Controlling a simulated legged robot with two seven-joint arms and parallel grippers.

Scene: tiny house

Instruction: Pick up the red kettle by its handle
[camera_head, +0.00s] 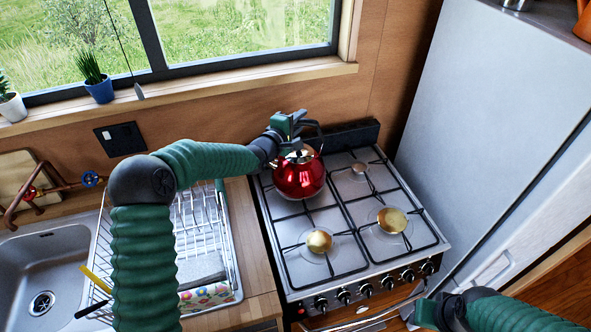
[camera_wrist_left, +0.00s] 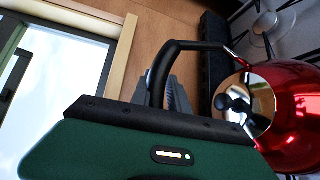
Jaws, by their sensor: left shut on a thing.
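The red kettle (camera_head: 299,178) is on the back left burner of the stove (camera_head: 345,215) in the head view. In the left wrist view the kettle (camera_wrist_left: 296,115) shows at the right, with its shiny lid and black knob. Its black handle (camera_wrist_left: 196,45) arches over to my left gripper (camera_wrist_left: 172,92). My left gripper (camera_head: 297,122) is above the kettle in the head view and is shut on the handle. Whether the kettle's base touches the grate is hard to tell. My right gripper (camera_head: 426,312) is at the lower right, far from the kettle; its fingers are unclear.
A dish rack (camera_head: 205,240) and a sink (camera_head: 45,265) are left of the stove. A tall fridge (camera_head: 480,120) stands to the right. The window sill (camera_head: 200,88) with potted plants runs behind. The other burners are empty.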

